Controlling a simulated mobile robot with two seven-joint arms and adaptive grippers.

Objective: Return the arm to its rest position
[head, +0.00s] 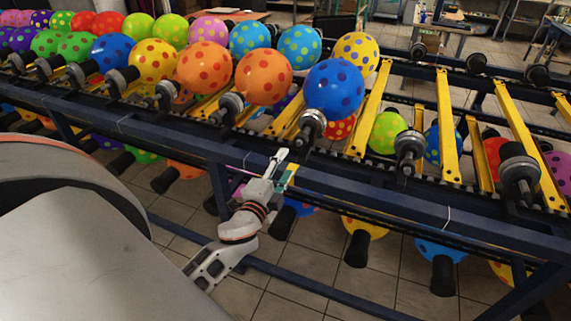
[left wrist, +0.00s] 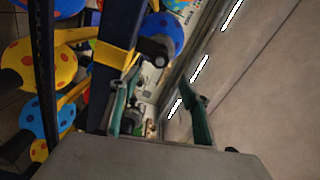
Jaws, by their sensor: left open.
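My left gripper (head: 284,166) is in front of the near rail of the balloon rack, beside and below a blue spotted balloon (head: 333,88) on a dark holder. In the left wrist view its two green fingers (left wrist: 160,84) stand apart with nothing held between them. A blue balloon (left wrist: 163,34) on a dark holder shows beyond the fingers there. My left arm (head: 240,225) comes up from below, bent toward the rack. My right gripper is not in view.
The conveyor rack's dark blue rail (head: 400,196) runs across the view close to my gripper. Several spotted balloons, such as an orange one (head: 263,76), stand on top, and more hang below. The tiled floor (head: 300,292) in front is free.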

